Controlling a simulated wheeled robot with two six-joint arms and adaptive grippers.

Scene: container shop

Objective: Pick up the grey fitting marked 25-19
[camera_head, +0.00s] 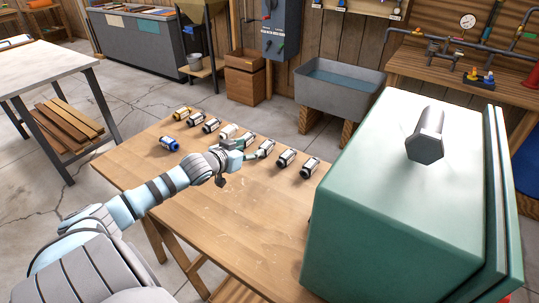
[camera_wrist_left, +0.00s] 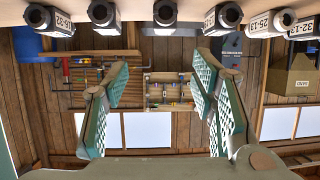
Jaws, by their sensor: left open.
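A row of small grey-white fittings with dark ends stands on the wooden table (camera_head: 235,215) in the head view. My left gripper (camera_head: 250,149) is open over the middle of this row, close to the fittings there. In the left wrist view the open fingers (camera_wrist_left: 162,75) have nothing between them, and several fittings line the top edge. One fitting (camera_wrist_left: 268,23) there has a label reading like 25-13 or 25-19; I cannot tell which. Its neighbours include one marked 16-32 (camera_wrist_left: 58,20) and one marked 32-13 (camera_wrist_left: 303,27). Labels are too small to read in the head view. My right gripper is not in view.
A large green box (camera_head: 390,210) with a hexagonal bolt on top blocks the right side. The table's front is clear.

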